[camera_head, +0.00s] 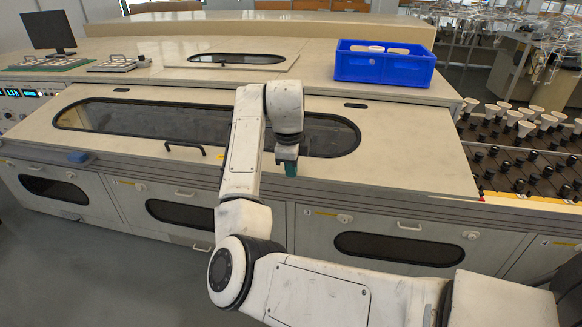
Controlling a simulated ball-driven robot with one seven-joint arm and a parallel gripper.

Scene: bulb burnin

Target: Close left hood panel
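A wide beige hood panel (400,165) slopes across the front of the long machine. It has a long dark window (150,118) with rounded ends and a black bar handle (185,149) near its lower edge, left of my arm. The panel looks lowered, lying along the machine's front; I cannot tell whether it is fully seated. My gripper (288,168) points down over the panel, in front of the right part of the window and right of the handle. Its teal tip shows, but its fingers are too small to tell open from shut. My arm hides the middle of the panel.
A blue crate (352,68) with pale round items stands on the machine top. A monitor (48,32) is at the back left. Several bulbs in a rack (520,140) are at the right. Lower cabinet doors (320,228) face grey open floor (60,270) at left.

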